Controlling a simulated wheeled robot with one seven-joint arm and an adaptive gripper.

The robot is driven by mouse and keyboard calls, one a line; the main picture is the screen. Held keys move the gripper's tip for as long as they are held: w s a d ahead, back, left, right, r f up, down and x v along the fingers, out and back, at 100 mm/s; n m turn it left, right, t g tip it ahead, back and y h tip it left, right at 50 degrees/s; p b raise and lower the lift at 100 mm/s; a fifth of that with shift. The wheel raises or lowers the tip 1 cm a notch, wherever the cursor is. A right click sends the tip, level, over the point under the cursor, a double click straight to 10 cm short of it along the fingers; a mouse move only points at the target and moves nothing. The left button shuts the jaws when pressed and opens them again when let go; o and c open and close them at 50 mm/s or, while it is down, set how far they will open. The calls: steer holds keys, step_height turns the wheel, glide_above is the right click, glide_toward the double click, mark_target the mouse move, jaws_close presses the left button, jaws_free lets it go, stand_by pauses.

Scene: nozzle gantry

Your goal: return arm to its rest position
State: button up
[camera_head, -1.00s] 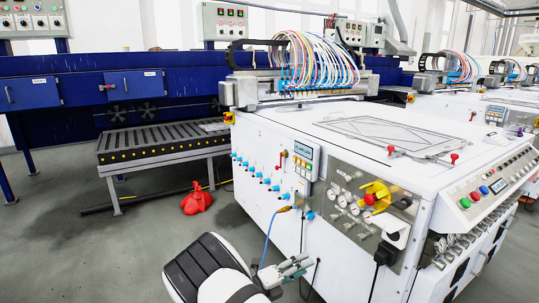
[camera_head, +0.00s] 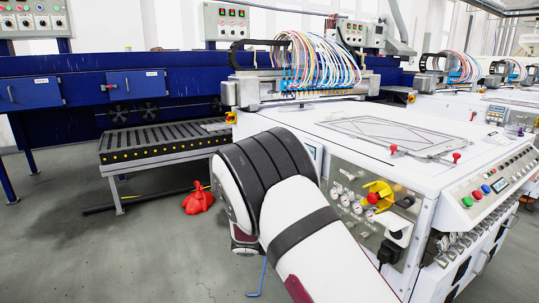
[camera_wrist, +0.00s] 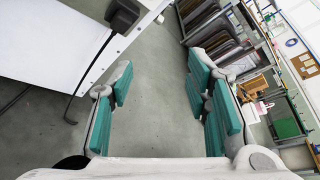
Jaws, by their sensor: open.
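My gripper (camera_wrist: 158,95) shows in the wrist view with its two teal-padded fingers wide apart. It is open, with only grey floor between the fingers and nothing held. In the head view my white and black arm fills the lower middle, in front of the white machine (camera_head: 345,265), and my gripper is hidden behind it. In the wrist view a white panel (camera_wrist: 50,40) with a black part lies to the left of the fingers, apart from them.
The machine's top carries a grey plate (camera_head: 385,132) and a gantry with coloured hoses (camera_head: 318,58). A roller conveyor (camera_head: 160,140) and a red object (camera_head: 198,199) on the floor stand left. Floor (camera_head: 120,260) is clear at lower left. Racks (camera_wrist: 212,35) show right in the wrist view.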

steer(key=s+d+r+m+g+y, duration=0.2)
steer(key=s+d+r+m+y, duration=0.2)
steer(key=s+r+m, duration=0.55)
steer(key=s+d+r+m+g+y, duration=0.3)
steer(key=s+r+m, duration=0.35)
steer(key=s, duration=0.65)
steer(key=s+a+m+t+y, duration=0.2)
steer(key=s+a+m+y, duration=0.15)
steer(key=s+m, duration=0.45)
steer(key=s+a+m+t+y, duration=0.15)
steer(key=s+m+y, duration=0.25)
steer(key=s, duration=0.8)
step_height(320, 180, up, 28)
steer(key=t+p, duration=0.3)
steer(key=p, duration=2.2)
steer(key=shift+w+d+f+m+t+p, duration=0.15)
steer(key=shift+w+f+m+t+p, duration=0.1)
steer(key=shift+m+t+p, duration=0.1)
